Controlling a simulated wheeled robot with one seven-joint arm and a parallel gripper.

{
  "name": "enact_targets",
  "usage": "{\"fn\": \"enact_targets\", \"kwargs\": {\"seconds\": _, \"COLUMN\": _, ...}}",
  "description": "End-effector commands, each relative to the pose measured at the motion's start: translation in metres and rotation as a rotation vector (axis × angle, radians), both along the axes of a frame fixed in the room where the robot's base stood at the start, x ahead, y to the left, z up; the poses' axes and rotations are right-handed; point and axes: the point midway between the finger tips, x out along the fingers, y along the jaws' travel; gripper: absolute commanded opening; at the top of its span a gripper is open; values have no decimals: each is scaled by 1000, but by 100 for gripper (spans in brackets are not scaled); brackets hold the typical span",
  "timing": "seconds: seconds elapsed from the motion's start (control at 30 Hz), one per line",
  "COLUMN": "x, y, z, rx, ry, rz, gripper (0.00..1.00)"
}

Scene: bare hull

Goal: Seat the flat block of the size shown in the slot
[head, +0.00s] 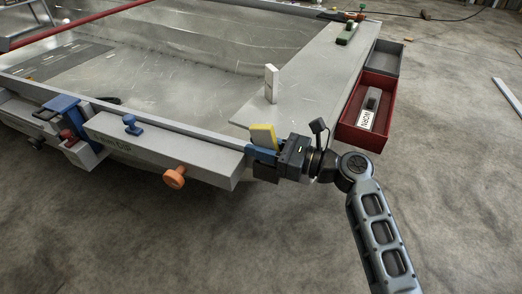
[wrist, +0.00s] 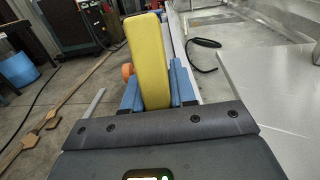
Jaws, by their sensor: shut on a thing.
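My gripper (head: 262,150) is at the near corner of the grey plate in the head view, beside the end of the long grey beam. Its blue fingers are shut on a flat yellow block (head: 263,135), which stands up out of them. In the wrist view the yellow block (wrist: 147,58) is upright and slightly tilted between the blue fingers (wrist: 158,98). A pale upright block (head: 271,84) stands on the grey plate (head: 312,75), behind and apart from my gripper. I cannot make out the slot in either view.
A red tray (head: 352,134) holding a white labelled piece (head: 369,112) and a grey tray (head: 386,60) sit right of the plate. The grey beam (head: 150,142) carries a blue knob (head: 131,124) and an orange knob (head: 174,177). The floor in front is clear.

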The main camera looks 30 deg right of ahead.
Motion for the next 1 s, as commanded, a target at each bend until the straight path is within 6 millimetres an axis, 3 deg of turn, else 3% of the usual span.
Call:
{"fn": "enact_targets", "kwargs": {"seconds": 0.03, "x": -3, "y": -2, "z": -13, "rx": -4, "ry": 24, "rz": -5, "gripper": 0}}
{"fn": "enact_targets", "kwargs": {"seconds": 0.1, "x": -3, "y": -2, "z": -13, "rx": -3, "ry": 24, "rz": -5, "gripper": 0}}
{"fn": "enact_targets", "kwargs": {"seconds": 0.13, "x": -3, "y": -2, "z": -14, "rx": -4, "ry": 25, "rz": -6, "gripper": 27}}
{"fn": "enact_targets", "kwargs": {"seconds": 0.4, "x": -2, "y": -2, "z": -9, "rx": -1, "ry": 18, "rz": -5, "gripper": 51}}
{"fn": "enact_targets", "kwargs": {"seconds": 0.73, "x": -5, "y": -6, "z": -6, "rx": -1, "ry": 14, "rz": -5, "gripper": 51}}
{"fn": "enact_targets", "kwargs": {"seconds": 1.0, "x": -40, "y": -38, "z": -4, "rx": 0, "ry": 15, "rz": -9, "gripper": 51}}
